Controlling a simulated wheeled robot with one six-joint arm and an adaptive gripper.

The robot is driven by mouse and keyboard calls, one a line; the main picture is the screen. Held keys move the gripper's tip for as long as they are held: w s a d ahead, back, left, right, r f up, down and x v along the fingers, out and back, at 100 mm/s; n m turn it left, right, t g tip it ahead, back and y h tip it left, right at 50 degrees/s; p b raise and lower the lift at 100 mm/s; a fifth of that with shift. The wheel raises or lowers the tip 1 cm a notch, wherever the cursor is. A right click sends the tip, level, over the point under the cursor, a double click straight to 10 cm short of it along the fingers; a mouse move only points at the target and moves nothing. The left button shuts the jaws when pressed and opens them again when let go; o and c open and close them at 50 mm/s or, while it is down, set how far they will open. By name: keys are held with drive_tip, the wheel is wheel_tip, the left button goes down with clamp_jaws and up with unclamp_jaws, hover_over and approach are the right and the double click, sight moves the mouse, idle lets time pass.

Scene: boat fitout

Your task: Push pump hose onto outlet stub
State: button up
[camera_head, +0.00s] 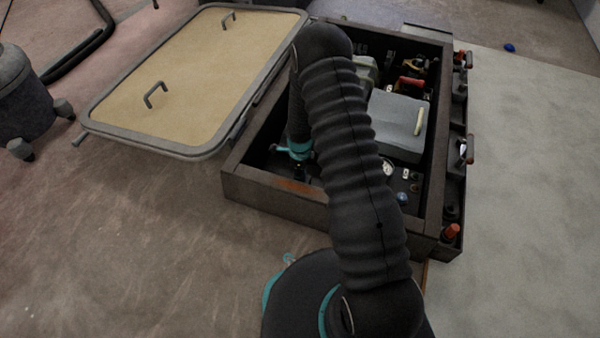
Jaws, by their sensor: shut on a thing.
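My gripper (299,172) reaches down into the left part of the open dark box (262,190), just below a teal ring on my wrist. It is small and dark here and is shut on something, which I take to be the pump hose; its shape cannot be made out. My own arm covers the middle of the box. I cannot pick out the pump or the outlet stub, nor tell whether hose and stub touch.
A framed tan hatch lid (195,75) with two handles lies at the box's left. Inside the box, a grey block (398,125) and red-handled parts (411,83) stand to the right. Clamps line the right wall (466,150). A dark wheeled object (25,95) stands far left. Floor at front left is clear.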

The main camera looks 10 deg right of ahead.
drive_tip(key=shift+f, duration=0.3)
drive_tip(key=o, duration=1.3)
drive_tip(key=shift+r, duration=0.15)
wheel_tip(320, 180, up, 12)
drive_tip(key=shift+f, duration=0.1)
